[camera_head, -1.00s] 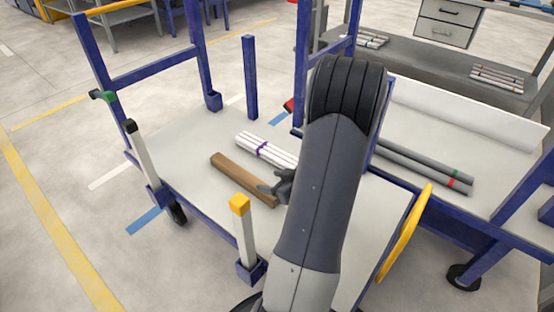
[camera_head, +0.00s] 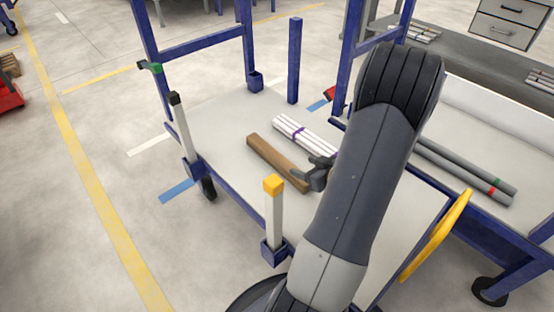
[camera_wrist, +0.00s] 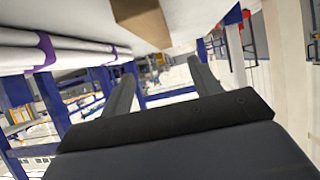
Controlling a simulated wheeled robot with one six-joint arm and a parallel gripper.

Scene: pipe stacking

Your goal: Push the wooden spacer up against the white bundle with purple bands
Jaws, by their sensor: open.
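The wooden spacer (camera_head: 274,160) is a brown bar lying on the cart's pale deck in the head view. The white bundle (camera_head: 300,133) with purple bands lies beside it, farther back and roughly parallel, with a strip of deck between them. My gripper (camera_head: 314,172) is at the spacer's near right end; whether it touches is unclear. My arm hides the bundle's right part. In the wrist view my gripper (camera_wrist: 164,64) is open with nothing between its fingers. There the spacer (camera_wrist: 143,20) shows at the top and the bundle (camera_wrist: 50,52) at the left, apart from each other.
The cart has blue posts, a yellow-capped post (camera_head: 274,215) close in front of the spacer and a black-topped post (camera_head: 180,130) at the left. The deck left of the spacer is clear.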

